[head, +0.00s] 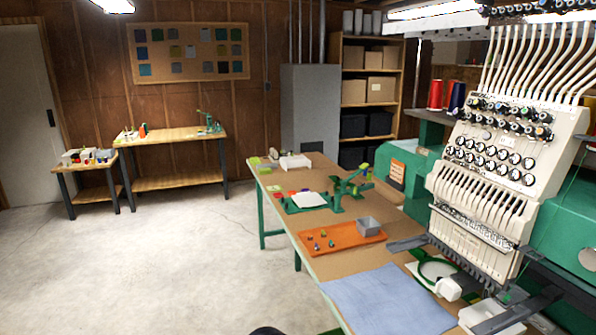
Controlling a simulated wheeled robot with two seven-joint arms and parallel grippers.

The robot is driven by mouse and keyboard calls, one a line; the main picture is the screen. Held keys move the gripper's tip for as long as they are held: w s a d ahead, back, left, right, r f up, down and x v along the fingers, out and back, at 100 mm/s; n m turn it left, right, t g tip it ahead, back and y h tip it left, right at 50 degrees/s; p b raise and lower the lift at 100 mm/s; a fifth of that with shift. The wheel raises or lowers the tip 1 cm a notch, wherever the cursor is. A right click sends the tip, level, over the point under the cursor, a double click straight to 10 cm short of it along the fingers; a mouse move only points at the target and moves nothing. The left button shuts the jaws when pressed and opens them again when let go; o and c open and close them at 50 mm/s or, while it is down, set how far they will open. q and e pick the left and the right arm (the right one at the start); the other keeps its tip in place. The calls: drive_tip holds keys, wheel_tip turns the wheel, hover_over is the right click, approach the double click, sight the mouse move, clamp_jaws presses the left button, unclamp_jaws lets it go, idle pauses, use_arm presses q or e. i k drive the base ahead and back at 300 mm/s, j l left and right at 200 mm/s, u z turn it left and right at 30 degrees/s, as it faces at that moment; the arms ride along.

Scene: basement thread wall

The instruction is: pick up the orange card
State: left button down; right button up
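I cannot tell for sure which thing is the orange card. A flat orange rectangle (397,171) shows on the green body of the embroidery machine at the right. A small orange-red item (143,130) stands on the far wooden workbench, too small to make out. Small red and orange pieces (305,191) lie by a white pad on the long table. Neither of my grippers is in view.
The embroidery machine (490,170) blocks the right. The concrete floor (170,260) at the left is clear.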

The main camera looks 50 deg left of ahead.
sight(397, 169)
drive_tip(key=u, duration=1.2)
drive_tip(key=z, duration=0.25)
drive_tip(key=i+j+z, duration=0.35)
drive_tip(key=j+z, duration=0.15)
drive_tip(key=i+j+z, duration=0.2)
drive_tip(key=j, duration=0.2)
drive_tip(key=k, duration=0.05)
